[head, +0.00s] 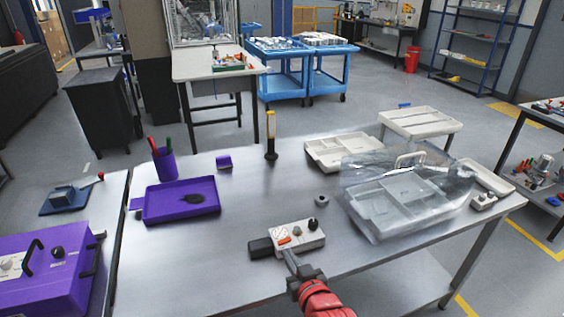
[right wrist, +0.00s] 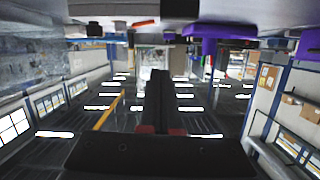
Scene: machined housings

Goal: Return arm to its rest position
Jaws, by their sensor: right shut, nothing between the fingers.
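My right gripper (head: 287,254) comes in from the bottom of the head view on a red arm. Its fingers are shut and empty, with the tips in front of a small white control box (head: 306,236) with a black knob and an orange switch. I cannot tell whether they touch the box. In the right wrist view the closed dark fingers (right wrist: 158,85) point into the room, which appears upside down. My left arm and gripper do not show.
The steel table (head: 250,200) holds a purple tray (head: 165,207), a purple pen cup (head: 165,163), a black-and-yellow post (head: 270,140), a grey ring (head: 322,199) and a clear-covered tray (head: 410,190). A purple box (head: 45,262) stands left.

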